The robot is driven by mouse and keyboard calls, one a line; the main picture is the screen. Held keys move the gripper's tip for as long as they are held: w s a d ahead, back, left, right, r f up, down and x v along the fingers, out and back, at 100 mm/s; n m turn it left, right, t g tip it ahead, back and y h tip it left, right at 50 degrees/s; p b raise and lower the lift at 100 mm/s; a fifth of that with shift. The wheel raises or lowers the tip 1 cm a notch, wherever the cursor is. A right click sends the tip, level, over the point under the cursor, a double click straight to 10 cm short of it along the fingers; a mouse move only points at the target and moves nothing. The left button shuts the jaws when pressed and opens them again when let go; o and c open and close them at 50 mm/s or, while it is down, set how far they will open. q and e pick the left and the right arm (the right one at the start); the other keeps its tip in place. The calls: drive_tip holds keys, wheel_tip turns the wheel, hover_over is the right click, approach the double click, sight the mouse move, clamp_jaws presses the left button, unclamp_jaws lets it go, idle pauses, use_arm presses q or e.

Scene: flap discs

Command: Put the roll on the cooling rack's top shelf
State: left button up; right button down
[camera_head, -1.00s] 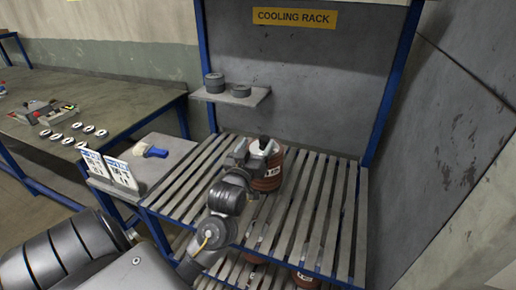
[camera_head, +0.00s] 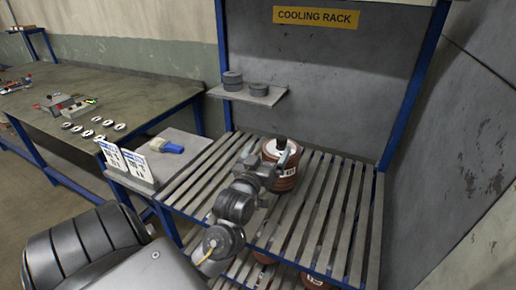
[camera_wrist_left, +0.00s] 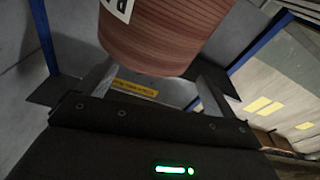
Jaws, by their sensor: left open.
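The roll (camera_head: 287,180) is a reddish-brown cylinder with a white label and a black piece on top. It appears to stand upright on the slatted top shelf (camera_head: 330,215) of the cooling rack. My left gripper (camera_head: 272,158) is open at the roll's near left side, with its fingers spread by the roll's upper part. In the left wrist view the roll (camera_wrist_left: 160,40) fills the top middle, just beyond the open fingers. Whether a finger touches it I cannot tell. My right gripper is not in view.
Rolls (camera_head: 315,281) show partly beneath the top slats. A small wall shelf (camera_head: 262,95) with dark discs is behind. At left are a side table with white cards (camera_head: 123,160) and a blue-handled brush (camera_head: 167,146). Slats right of the roll are clear.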

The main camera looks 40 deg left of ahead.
use_arm(q)
drive_tip(key=p+v, duration=0.2)
drive_tip(key=v, duration=0.7)
drive_tip(key=shift+p, duration=0.35)
